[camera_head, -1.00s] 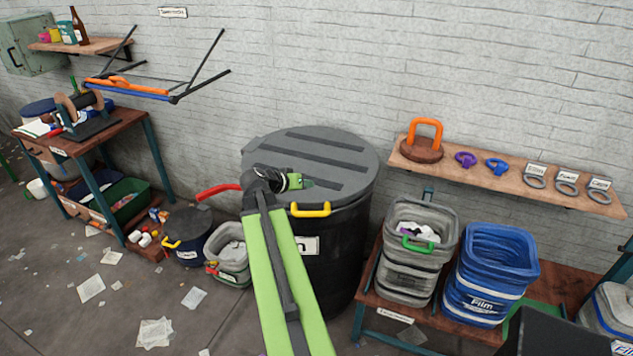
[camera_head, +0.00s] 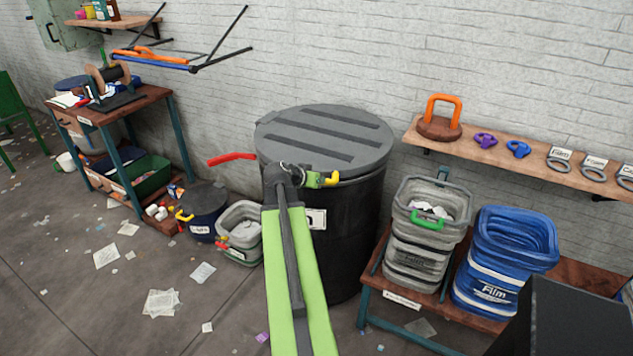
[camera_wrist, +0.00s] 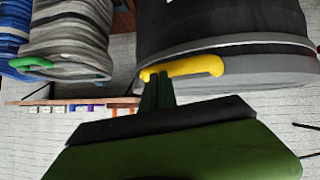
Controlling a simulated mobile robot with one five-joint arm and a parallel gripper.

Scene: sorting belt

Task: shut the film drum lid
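A large black drum (camera_head: 350,235) with a ribbed grey lid (camera_head: 325,140) stands against the wall; its label is partly hidden and unreadable. The lid lies across the drum's top, and I cannot tell whether a small gap remains at the rim. A yellow handle (camera_head: 333,179) is on the front of the lid and shows in the wrist view (camera_wrist: 195,66). My gripper (camera_head: 320,180) is at this handle, its dark fingers (camera_wrist: 157,88) meeting or overlapping the handle's left end in the wrist view. The fingers look close together, but their grip is unclear.
A blue bin marked Film (camera_head: 490,295) and a grey bin (camera_head: 428,250) stand on a low bench at right. A wall shelf (camera_head: 480,155) holds handles and rings. A red bar (camera_head: 232,158) is left of the drum. Papers litter the floor at left.

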